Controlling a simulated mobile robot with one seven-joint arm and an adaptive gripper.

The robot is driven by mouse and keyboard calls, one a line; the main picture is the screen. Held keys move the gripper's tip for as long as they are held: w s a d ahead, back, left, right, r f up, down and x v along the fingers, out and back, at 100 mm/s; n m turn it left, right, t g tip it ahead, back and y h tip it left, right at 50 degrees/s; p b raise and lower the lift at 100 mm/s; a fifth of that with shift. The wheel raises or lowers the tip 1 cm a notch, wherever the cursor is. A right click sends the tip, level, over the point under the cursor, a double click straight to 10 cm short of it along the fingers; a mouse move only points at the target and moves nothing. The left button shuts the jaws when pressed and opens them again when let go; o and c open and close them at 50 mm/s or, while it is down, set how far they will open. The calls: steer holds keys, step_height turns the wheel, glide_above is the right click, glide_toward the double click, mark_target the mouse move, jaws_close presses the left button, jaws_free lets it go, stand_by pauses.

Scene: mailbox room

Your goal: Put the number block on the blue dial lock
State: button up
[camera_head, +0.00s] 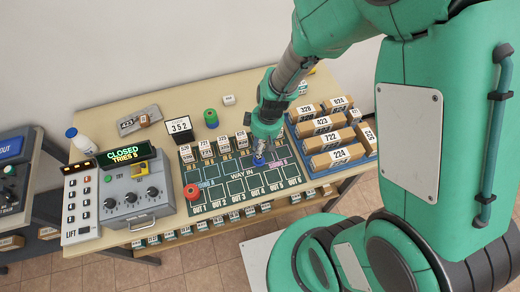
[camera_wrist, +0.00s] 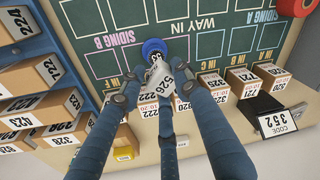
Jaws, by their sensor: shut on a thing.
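My gripper (camera_head: 261,143) points down over the green mat (camera_head: 238,187), at the upper right of its marked slots. In the wrist view its fingers (camera_wrist: 160,92) close around a small whitish block (camera_wrist: 183,82) with black digits, perhaps 526; the fingers cover part of it. A round blue piece (camera_head: 258,161), which may be the blue dial lock, is just below the fingertips; it also shows in the wrist view (camera_wrist: 152,46). I cannot tell whether the block touches it. A grey box (camera_head: 137,193) with several black dials stands at the left.
A blue rack (camera_head: 318,178) of numbered cartons stands close right of my gripper. Small numbered boxes (camera_head: 205,148) line the mat's back edge. A red round piece (camera_head: 192,192), a green canister (camera_head: 211,118) and a 352 sign (camera_head: 179,127) stand nearby.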

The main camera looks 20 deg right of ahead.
mark_target(260, 150)
steer(key=shift+f+b, duration=0.3)
steer(key=shift+f, duration=1.4)
steer(key=shift+f, duration=0.15)
steer(key=o, duration=0.9)
steer(key=shift+o, duration=0.2)
step_height(260, 150, up, 12)
steer(key=d+p, duration=0.1)
steer(key=p, duration=0.1)
steer(key=shift+s+d, duration=0.2)
steer(key=shift+s, duration=0.25)
